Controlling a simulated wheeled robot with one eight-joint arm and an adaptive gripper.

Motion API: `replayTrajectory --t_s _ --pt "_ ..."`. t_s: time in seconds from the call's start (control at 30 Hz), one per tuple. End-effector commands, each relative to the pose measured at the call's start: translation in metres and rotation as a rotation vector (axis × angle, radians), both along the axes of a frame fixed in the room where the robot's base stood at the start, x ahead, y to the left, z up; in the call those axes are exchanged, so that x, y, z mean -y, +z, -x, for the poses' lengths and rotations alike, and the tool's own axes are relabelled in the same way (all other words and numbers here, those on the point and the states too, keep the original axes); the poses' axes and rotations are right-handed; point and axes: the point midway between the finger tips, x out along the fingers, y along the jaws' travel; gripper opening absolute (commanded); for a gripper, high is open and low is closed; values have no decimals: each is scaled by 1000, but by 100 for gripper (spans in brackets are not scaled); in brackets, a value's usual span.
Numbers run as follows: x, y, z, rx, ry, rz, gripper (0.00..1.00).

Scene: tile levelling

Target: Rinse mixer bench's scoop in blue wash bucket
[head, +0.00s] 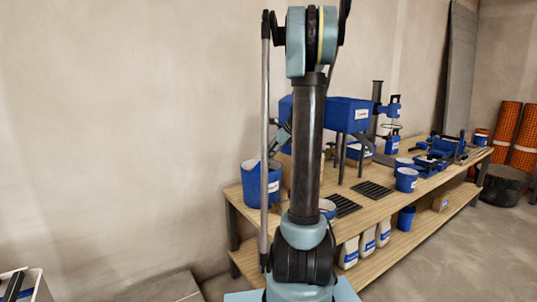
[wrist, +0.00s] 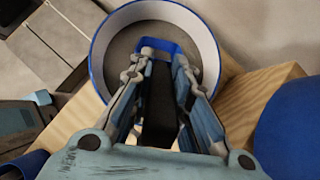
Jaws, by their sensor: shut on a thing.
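The blue wash bucket (head: 252,188) stands at the left end of the bench, partly behind my arm. In the wrist view a round blue bucket (wrist: 97,62) with a pale inner wall and grey inside lies below my gripper; it appears to be the same one. My gripper (wrist: 160,68) is shut on the scoop, whose black handle (wrist: 158,110) runs between the fingers. The scoop's blue end (wrist: 165,45) shows past the fingertips, over the bucket's opening. Whether it is inside or above the opening I cannot tell. In the head view my gripper is mostly hidden behind my arm.
The wooden bench (head: 395,205) carries a blue mixer (head: 347,114), a small blue bucket (head: 406,180) and dark grates (head: 372,190). White bottles (head: 348,253) stand on its lower shelf. A black tub (head: 503,186) and orange rolls (head: 506,125) are at the far right.

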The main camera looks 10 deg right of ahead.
Motion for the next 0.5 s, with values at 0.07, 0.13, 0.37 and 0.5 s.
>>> replayTrajectory --t_s 0.07,0.13,0.37,0.5 --pt "0 0 0 0 0 0 0" --pt "0 0 0 0 0 0 0" --pt "0 -2 0 0 0 0 0" --pt "0 -11 -1 0 0 0 0"
